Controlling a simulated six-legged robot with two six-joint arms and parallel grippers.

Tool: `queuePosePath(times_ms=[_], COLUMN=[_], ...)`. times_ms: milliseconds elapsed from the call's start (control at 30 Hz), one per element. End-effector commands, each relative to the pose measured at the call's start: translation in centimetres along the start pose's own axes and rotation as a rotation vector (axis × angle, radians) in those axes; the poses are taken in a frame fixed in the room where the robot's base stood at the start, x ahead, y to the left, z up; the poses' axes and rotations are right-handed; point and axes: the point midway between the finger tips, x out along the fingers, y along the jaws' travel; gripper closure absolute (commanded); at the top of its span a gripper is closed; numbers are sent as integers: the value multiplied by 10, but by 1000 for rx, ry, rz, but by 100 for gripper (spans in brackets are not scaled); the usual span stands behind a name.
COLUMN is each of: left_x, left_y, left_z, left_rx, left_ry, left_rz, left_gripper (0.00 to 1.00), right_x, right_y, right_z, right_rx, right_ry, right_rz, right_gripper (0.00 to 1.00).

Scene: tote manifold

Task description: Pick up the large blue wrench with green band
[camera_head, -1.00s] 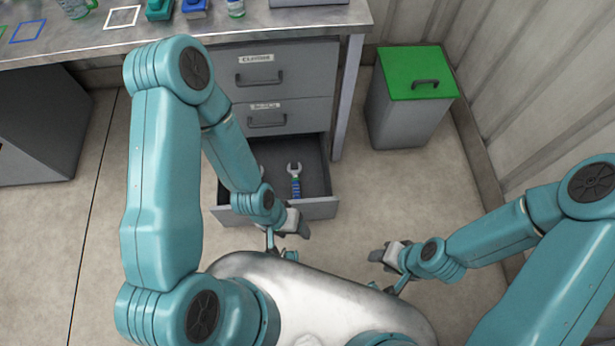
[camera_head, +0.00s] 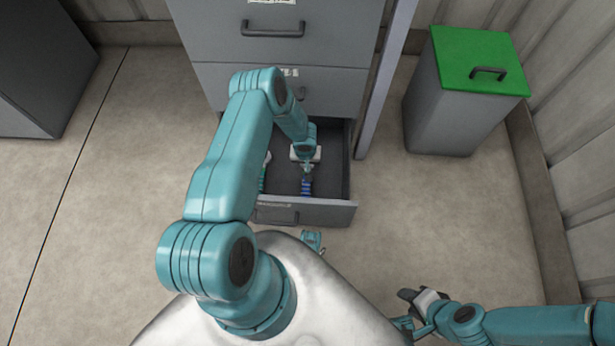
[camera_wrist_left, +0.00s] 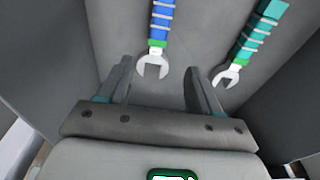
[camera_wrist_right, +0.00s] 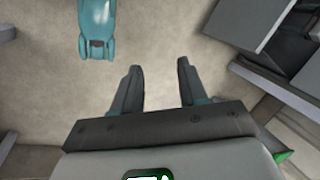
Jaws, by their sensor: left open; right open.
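The blue wrench (camera_head: 306,187) lies in the open bottom drawer (camera_head: 338,213). In the left wrist view the blue wrench (camera_wrist_left: 161,22) has pale rings, a green band and a silver open-ended head. A teal wrench (camera_wrist_left: 262,24) with a green band lies to its right; in the head view this teal wrench (camera_head: 263,175) is partly hidden by my left arm. My left gripper (camera_wrist_left: 160,68) is open over the drawer, with the blue wrench's head showing between its fingertips, not gripped. My right gripper (camera_head: 408,295) is open and empty, low at the right, away from the drawer.
The grey drawer cabinet (camera_head: 285,45) stands over the open drawer, with its upper drawers shut. A grey bin (camera_head: 440,115) with a green lid (camera_head: 480,58) stands to the right by the wall. The floor between bin and drawer is clear.

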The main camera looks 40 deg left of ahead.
Motion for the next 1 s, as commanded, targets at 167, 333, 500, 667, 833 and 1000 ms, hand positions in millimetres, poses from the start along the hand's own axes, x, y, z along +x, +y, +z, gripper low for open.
queuePosePath(times_ms=[167, 333, 500, 667, 833, 1000], left_x=[51, 76, 87, 114, 132, 132], left_y=[-4, -4, -2, 2, 4, 5], left_z=[5, 6, 5, 4, 2, 1], left_rx=[-8, -7, -6, -5, -4, -2], left_ry=[-2, -2, -2, -2, -2, -2], left_rz=[0, 1, 2, 2, 2, 2], left_gripper=[36, 36, 36, 36, 36, 36], right_x=[28, 39, 45, 66, 78, 76], right_y=[12, 19, 22, 33, 39, 39], right_z=[-3, -7, -10, -15, -23, -25], right_rx=[6, 19, 23, 36, 37, 37], right_ry=[6, 17, 23, 36, 60, 67], right_rz=[1, 2, 3, 4, 4, 4], right_gripper=[57, 57, 57, 57, 57, 57])
